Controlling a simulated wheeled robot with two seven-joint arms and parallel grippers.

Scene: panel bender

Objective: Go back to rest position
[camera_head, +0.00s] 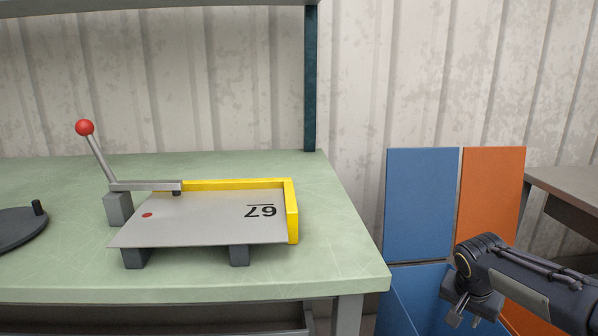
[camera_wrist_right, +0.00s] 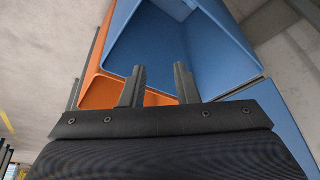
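My right gripper (camera_head: 466,313) hangs at the lower right in the head view, off the table's right side and in front of the blue and orange bins. In the right wrist view its two fingers (camera_wrist_right: 160,84) stand apart with nothing between them. My left gripper is not in view. On the green workbench (camera_head: 330,270), the panel bender's lever with a red ball (camera_head: 85,128) stands tilted at the left. A grey metal panel (camera_head: 200,222) marked 67 lies on its supports against a yellow corner stop (camera_head: 292,208).
Blue bins (camera_head: 420,205) and an orange bin (camera_head: 490,190) stand right of the workbench, close to my right gripper. A dark round disc with a peg (camera_head: 18,230) sits at the left edge. Another table (camera_head: 570,187) is at the far right. The bench's right front is clear.

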